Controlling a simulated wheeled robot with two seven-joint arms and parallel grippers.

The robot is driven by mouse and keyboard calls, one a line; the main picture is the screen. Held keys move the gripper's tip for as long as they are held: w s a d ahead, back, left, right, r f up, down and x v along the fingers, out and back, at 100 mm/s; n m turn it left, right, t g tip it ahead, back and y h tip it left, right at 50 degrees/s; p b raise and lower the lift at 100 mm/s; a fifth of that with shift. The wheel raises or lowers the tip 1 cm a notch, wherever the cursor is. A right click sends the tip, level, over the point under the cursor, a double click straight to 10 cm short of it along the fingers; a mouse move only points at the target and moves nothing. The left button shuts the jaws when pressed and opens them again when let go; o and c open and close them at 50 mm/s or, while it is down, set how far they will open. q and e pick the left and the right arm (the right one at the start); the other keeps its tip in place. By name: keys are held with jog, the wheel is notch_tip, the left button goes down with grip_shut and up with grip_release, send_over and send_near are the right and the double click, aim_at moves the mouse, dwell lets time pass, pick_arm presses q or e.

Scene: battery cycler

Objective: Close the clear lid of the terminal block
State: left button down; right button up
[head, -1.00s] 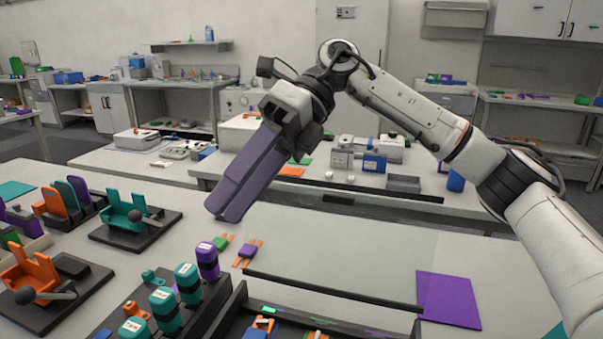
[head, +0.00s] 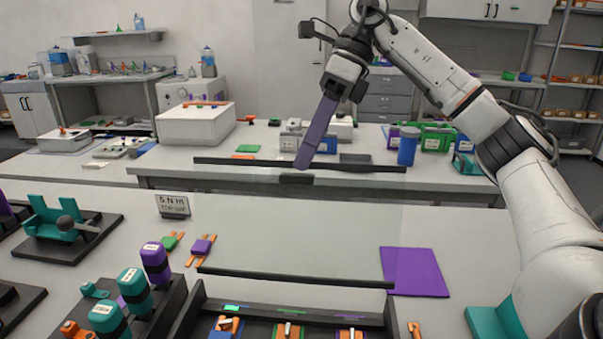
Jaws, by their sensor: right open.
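The clear lid (head: 300,225) is a see-through pane with a dark bar along its top and another along its bottom. It stands raised behind the terminal block (head: 290,312), a dark housing at the bottom edge with blue, green and purple parts and small lit strips. The picture cuts off the block's front. My right gripper (head: 303,162) points down, its purple fingers overlapping the lid's top bar near the middle. It is open, but seen edge-on, so the gap is hidden. I cannot tell whether it touches the bar. My left gripper is out of view.
Teal and purple capped cylinders (head: 134,290) stand left of the block. A teal fixture (head: 62,222) and a small label sign (head: 173,205) are further back left. A purple mat (head: 414,271) lies right of the lid. Another bench stands behind.

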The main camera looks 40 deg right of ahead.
jog(key=shift+x, duration=1.35)
jog(key=shift+c, duration=0.4)
jog(key=shift+a+r, duration=0.1)
grip_shut()
jog(key=shift+a, duration=0.1)
